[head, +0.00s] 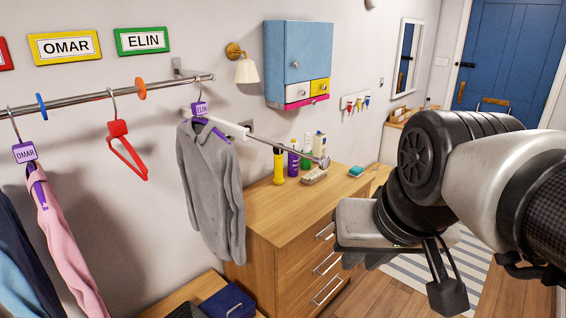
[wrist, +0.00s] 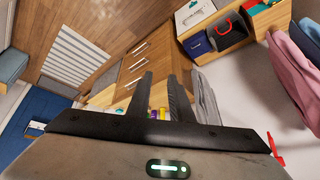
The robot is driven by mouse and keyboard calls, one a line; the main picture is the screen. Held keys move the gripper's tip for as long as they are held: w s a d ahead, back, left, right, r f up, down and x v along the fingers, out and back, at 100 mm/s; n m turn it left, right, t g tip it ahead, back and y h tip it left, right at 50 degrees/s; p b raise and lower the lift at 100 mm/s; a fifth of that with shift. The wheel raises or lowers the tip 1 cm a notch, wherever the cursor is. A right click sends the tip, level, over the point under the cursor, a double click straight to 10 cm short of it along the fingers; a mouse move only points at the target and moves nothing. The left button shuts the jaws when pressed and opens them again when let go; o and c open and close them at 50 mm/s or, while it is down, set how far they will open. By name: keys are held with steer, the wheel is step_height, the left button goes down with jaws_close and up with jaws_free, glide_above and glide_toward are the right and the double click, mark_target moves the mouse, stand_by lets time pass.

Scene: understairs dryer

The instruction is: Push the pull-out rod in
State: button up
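The pull-out rod (head: 283,147) is a thin metal rod that sticks out from a white sleeve (head: 228,128) on the wall and ends in a round metal knob (head: 324,162) above the wooden dresser. I cannot make out the rod there.
The wooden dresser (head: 275,212) carries several bottles near the wall, including a yellow one (head: 279,166). A blue wall cabinet (head: 298,58) hangs above. At left, a fixed rail (head: 75,99) holds a red hanger (head: 120,145) and a pink garment (head: 62,230). Striped-rug floor lies beyond my arm.

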mark_target(276, 145)
steer(key=w+d+r+m+b, duration=0.1)
steer(key=w+r+m+b, duration=0.1)
steer(key=w+r, duration=0.2)
steer(key=w+d+r+m+t+b, duration=0.1)
steer(key=w+d+r+m+b, duration=0.1)
steer(key=w+r, duration=0.2)
steer(key=w+d+r+m+b, duration=0.1)
steer(key=w+r+m, duration=0.1)
steer(key=w+r, duration=0.2)
steer(key=shift+w+d+r+m+t+y+b, duration=0.1)
steer(key=shift+w+d+m+t+y+b, duration=0.1)
steer(key=shift+w, duration=0.55)
steer(key=shift+w+d+r+m+t+y+b, duration=0.1)
steer(key=shift+w+d+y+b, duration=0.1)
steer(key=shift+w, duration=0.55)
jaws_close()
steer(key=w+a+f, duration=0.3)
steer(key=w+f, duration=0.4)
steer(key=w, duration=0.1)
steer(key=shift+w+a+f, duration=0.25)
steer(key=shift+a, duration=0.15)
steer(key=shift+w+a+r, duration=0.1)
steer(key=shift+w+a, duration=0.2)
steer(key=w+a+p, duration=0.8)
steer(key=w+a, duration=0.7)
steer(key=w, duration=0.1)
steer(key=shift+p, duration=0.4)
